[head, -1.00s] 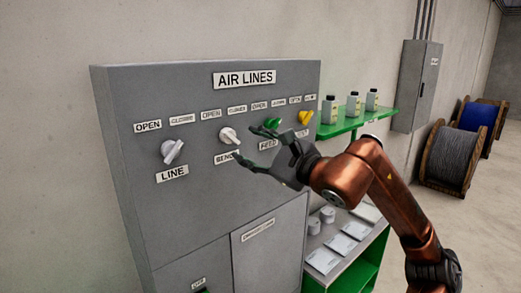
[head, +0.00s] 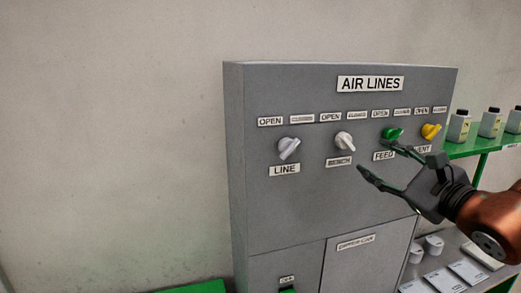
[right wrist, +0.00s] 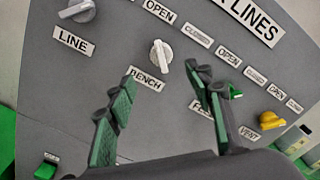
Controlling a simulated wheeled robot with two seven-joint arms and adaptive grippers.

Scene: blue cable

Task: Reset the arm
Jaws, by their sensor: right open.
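My right gripper (head: 375,160) is open and empty in front of the grey AIR LINES panel (head: 285,200), at its right side. In the head view its upper finger overlaps the lower edge of the green FEED knob (head: 392,134); I cannot tell whether they touch. In the right wrist view the two green-padded fingers (right wrist: 165,105) are spread wide, with the BENCH knob (right wrist: 160,54) beyond them. The white LINE knob (head: 289,148), white BENCH knob (head: 344,140) and yellow VENT knob (head: 431,131) also show. My left gripper is out of view.
A green shelf (head: 478,147) with several bottles (head: 459,126) stands right of the panel. Below it, a bench (head: 462,255) holds white cards and round parts. A green switch (right wrist: 46,171) is low on the panel. Bare wall fills the left.

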